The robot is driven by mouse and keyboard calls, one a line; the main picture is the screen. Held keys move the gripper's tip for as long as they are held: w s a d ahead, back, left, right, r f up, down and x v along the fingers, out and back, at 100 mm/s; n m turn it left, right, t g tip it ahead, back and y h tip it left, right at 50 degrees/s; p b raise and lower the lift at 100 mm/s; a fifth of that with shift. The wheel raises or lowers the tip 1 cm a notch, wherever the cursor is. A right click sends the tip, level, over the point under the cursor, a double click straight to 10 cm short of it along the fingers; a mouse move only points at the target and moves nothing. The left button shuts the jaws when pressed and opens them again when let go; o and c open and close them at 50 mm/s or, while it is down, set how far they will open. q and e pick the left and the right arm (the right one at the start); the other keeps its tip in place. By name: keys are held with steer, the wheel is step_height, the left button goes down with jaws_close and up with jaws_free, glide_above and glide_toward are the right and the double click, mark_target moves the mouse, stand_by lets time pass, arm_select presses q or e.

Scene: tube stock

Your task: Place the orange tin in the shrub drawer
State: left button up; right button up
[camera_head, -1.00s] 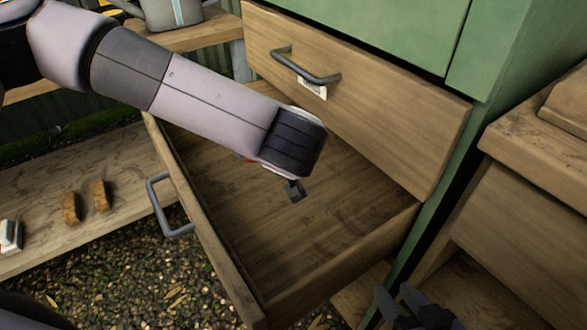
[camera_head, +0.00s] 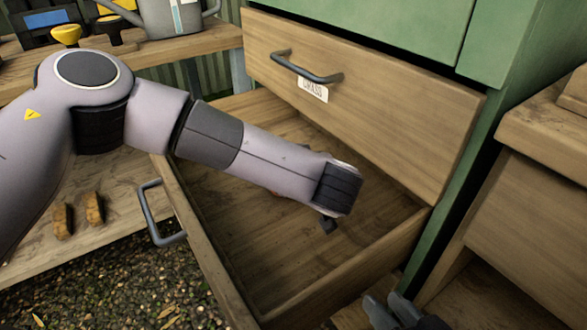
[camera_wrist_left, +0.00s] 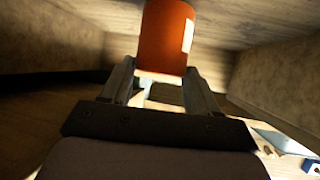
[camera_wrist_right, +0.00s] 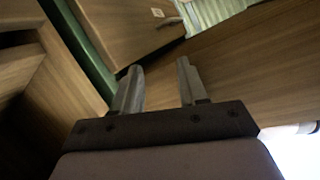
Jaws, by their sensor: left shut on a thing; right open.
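The orange tin (camera_wrist_left: 165,38), with a white label patch, shows in the left wrist view between the fingers of my left gripper (camera_wrist_left: 157,76), which is shut on it. In the head view my left arm reaches into an open wooden drawer (camera_head: 250,230); my wrist hides the tin there, and only a dark fingertip shows. Wooden walls surround the tin in the wrist view; I cannot tell whether it touches the drawer floor. No label on the open drawer is visible. My right gripper (camera_head: 393,312) is open and empty near the drawer's front right corner; it also shows in the right wrist view (camera_wrist_right: 157,78).
A shut drawer (camera_head: 400,110) above carries a label (camera_head: 313,89) that seems to read "grass". The open drawer's handle (camera_head: 158,215) sticks out at left. A wooden cabinet (camera_head: 540,210) stands at right. A shelf at the back holds a watering can (camera_head: 165,17).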

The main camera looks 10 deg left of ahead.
arm_select(q)
steer(key=shift+w+d+f, duration=0.1)
steer(key=shift+w+d, duration=0.35)
steer(key=shift+d, duration=0.05)
steer(key=shift+w+d+f+b, duration=0.15)
steer(key=shift+w+f+b, duration=0.05)
steer(key=shift+b, duration=0.1)
steer(key=shift+f, duration=0.35)
arm_select(e)
steer(key=shift+s+d, duration=0.2)
steer(key=shift+d, duration=0.25)
steer(key=shift+f, duration=0.1)
arm_select(q)
steer(key=shift+f+b, duration=0.2)
steer(key=shift+b, duration=0.15)
steer(key=o, duration=1.1)
steer(key=shift+o, duration=0.2)
arm_select(e)
steer(key=shift+d+t+h, duration=0.1)
steer(key=shift+t+h, duration=0.2)
steer(key=shift+t, duration=0.1)
